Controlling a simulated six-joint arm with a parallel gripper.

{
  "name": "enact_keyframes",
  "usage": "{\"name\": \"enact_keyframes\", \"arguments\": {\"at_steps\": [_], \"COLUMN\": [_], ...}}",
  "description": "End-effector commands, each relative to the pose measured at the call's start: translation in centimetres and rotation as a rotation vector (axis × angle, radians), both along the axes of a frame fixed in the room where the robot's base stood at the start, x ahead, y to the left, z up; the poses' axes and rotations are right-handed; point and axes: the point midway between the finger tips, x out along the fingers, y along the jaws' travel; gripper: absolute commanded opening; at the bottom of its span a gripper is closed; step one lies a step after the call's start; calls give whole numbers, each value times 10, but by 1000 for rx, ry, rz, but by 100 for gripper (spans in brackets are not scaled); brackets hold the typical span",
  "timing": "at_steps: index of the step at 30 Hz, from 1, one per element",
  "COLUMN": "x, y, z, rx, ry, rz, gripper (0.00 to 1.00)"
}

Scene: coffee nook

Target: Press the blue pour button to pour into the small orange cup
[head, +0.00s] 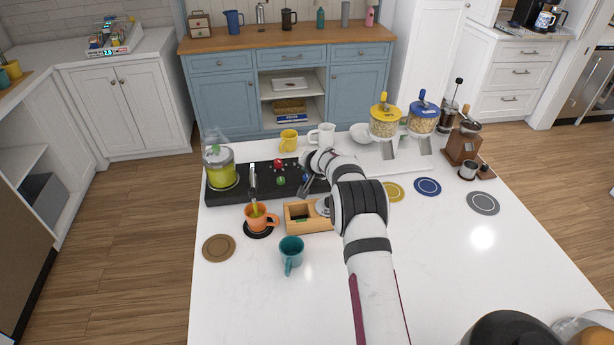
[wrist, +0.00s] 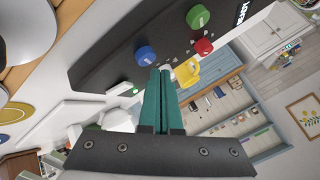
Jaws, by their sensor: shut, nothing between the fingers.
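The small orange cup (head: 262,221) stands upright on a black round mat under the spout (head: 252,180) of the black machine (head: 228,194). Yellow-green shows between the spout tip and the cup's mouth. A clear tank of yellow-green liquid (head: 219,171) stands on the machine's left end. My gripper (wrist: 160,72) is shut and empty, its teal fingers pointing at the machine. In the wrist view the blue button (wrist: 146,56) is right by the fingertips; I cannot tell whether they touch. The green button (wrist: 198,17) and red button (wrist: 203,46) are beyond. My arm hides part of the panel in the head view.
A wooden box (head: 297,222) and a teal mug (head: 291,249) stand in front of the machine. Yellow (head: 288,140) and white (head: 325,131) mugs stand behind it. Dispensers (head: 385,121) and a grinder (head: 463,145) are at right. The counter's front right is mostly clear.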

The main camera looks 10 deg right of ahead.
Motion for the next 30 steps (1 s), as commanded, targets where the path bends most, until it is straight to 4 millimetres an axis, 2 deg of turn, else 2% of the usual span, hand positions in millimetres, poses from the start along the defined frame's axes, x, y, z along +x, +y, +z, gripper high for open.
{"name": "enact_keyframes", "arguments": {"at_steps": [16, 30], "x": [0, 0], "y": [0, 0], "z": [48, 50], "rx": [1, 0], "ry": [-1, 0], "rz": [1, 0], "gripper": [0, 0]}}
